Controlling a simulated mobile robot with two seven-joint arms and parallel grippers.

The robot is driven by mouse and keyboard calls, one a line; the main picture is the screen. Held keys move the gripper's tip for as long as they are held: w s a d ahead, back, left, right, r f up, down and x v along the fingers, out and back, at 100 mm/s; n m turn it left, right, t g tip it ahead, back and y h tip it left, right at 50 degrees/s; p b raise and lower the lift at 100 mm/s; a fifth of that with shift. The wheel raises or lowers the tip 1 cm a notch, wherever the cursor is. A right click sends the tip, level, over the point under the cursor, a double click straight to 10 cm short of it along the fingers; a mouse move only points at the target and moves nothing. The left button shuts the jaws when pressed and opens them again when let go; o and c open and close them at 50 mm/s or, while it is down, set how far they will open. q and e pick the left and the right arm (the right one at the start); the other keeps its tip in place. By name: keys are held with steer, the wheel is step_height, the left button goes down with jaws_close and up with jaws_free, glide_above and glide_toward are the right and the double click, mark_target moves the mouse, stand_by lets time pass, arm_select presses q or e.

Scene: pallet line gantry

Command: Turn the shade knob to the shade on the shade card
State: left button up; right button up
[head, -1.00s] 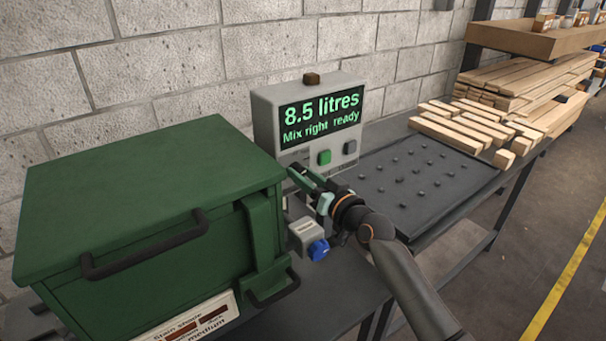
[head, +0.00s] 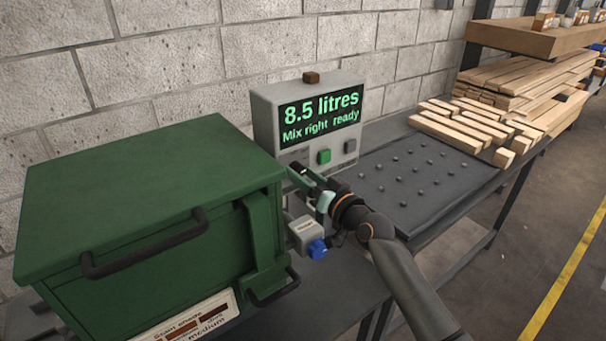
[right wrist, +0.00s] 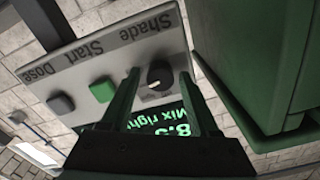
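The shade knob (right wrist: 160,76) is a round black knob with a pale pointer mark, under the word "Shade" in the upside-down right wrist view. Its mark points toward the display's side. My right gripper (head: 298,174) is at the control box's lower left front. Its two fingers are open, one on each side of the knob, with a small gap to it. In the head view the gripper hides the knob. The shade card (head: 188,322) on the green machine's front shows brown swatches and reads "Stain shade" and "medium". My left gripper is not in view.
The grey control box (head: 265,125) reads "8.5 litres, Mix right ready". Its green start button (head: 324,157) and grey dose button (head: 350,146) are right of the gripper. The green machine (head: 150,190) stands close on the left. A blue-knobbed tap (head: 317,249) is below.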

steer(key=shift+o, duration=0.6)
steer(key=shift+s+d, duration=0.35)
steer(key=shift+s, duration=0.1)
steer(key=v, duration=1.1)
steer(key=shift+s, duration=0.2)
